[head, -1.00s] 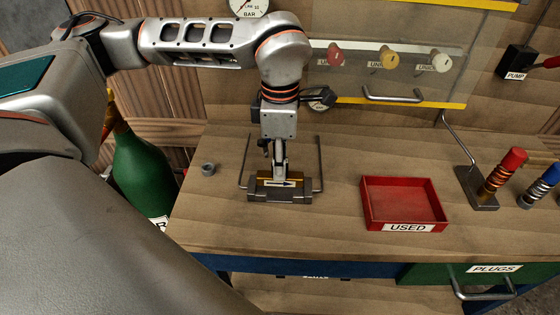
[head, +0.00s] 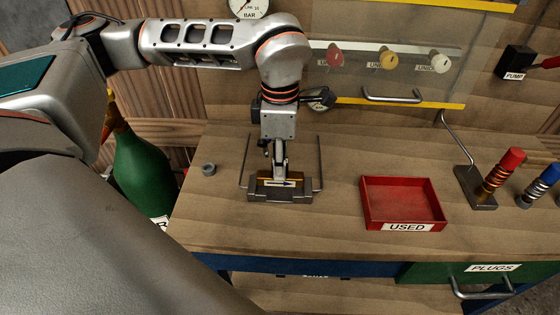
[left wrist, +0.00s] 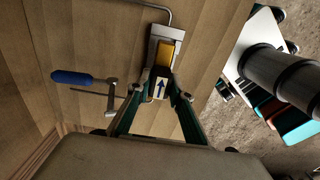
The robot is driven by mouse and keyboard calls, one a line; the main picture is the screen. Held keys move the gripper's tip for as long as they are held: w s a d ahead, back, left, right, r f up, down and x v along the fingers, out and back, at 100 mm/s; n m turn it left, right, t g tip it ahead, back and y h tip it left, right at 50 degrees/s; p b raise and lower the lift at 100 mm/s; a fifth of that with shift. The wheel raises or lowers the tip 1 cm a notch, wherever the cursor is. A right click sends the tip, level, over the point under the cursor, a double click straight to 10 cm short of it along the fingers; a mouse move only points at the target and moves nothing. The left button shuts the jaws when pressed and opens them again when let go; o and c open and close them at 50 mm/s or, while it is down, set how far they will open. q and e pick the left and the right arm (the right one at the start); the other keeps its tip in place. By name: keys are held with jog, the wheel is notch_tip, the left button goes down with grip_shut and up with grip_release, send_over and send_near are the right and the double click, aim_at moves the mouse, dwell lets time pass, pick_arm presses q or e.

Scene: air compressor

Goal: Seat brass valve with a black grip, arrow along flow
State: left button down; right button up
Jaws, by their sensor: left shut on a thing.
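The brass valve (head: 267,180) sits low between the walls of a dark grey cradle (head: 258,194) on the bench. A white label with a dark arrow faces the front; in the head view the arrow points right, along the cradle, and the cradle's front edge partly covers it. My left gripper (head: 281,170) points down and is shut on the valve from above. The left wrist view shows the brass body (left wrist: 167,52), with the arrow label between the fingers (left wrist: 160,90). I cannot make out a black grip, nor whether the valve touches the cradle's bottom.
Thin grey pipes (head: 319,162) rise at both ends of the cradle. A red USED tray (head: 374,213) stands to the right, empty. A small grey ring (head: 208,169) lies to the left. A blue-handled tool (left wrist: 72,77) shows in the left wrist view. Bench between cradle and tray is clear.

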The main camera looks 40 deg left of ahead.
pick_arm(q)
jog(key=shift+f+b, duration=0.8)
jog(key=shift+f, duration=0.6)
jog(key=c, duration=1.7)
grip_release()
jog(key=shift+o, duration=1)
jog(key=shift+r, duration=0.1)
notch_tip(320, 180, up, 5)
jog(key=p, duration=0.3)
jog(key=shift+p, duration=0.4)
jog(key=shift+r, duration=0.35)
notch_tip(320, 180, up, 11)
